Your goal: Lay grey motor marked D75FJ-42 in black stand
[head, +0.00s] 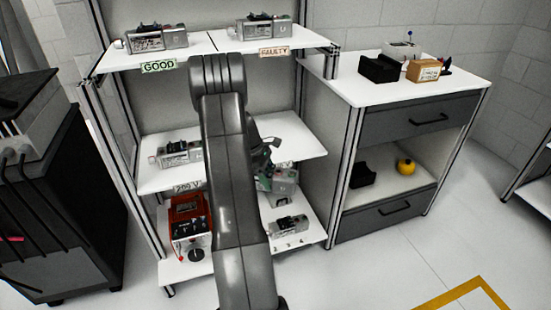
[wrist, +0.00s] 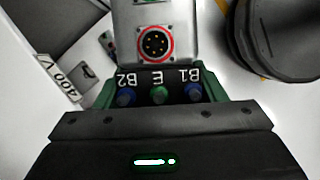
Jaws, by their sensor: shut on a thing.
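My gripper (head: 264,160) is at the middle shelf's right part, partly hidden behind my arm. In the wrist view my gripper (wrist: 158,98) is shut on a grey motor (wrist: 180,18) with a red-ringed round connector and terminals lettered B2, E and B1. This grey motor (head: 285,179) shows below my gripper in the head view. Its marking D75FJ-42 cannot be read. A black stand (head: 379,69) is on the white cabinet top at right, apart from my gripper, with nothing seen lying in it.
Other motors stand on the GOOD (head: 158,67) and FAULTY (head: 274,52) shelf, the middle shelf (head: 150,180) and the bottom shelf. A red-and-white device (head: 191,222) is bottom left. A brown box (head: 423,71) is beside the stand. A black item and yellow object (head: 406,167) are in the cabinet.

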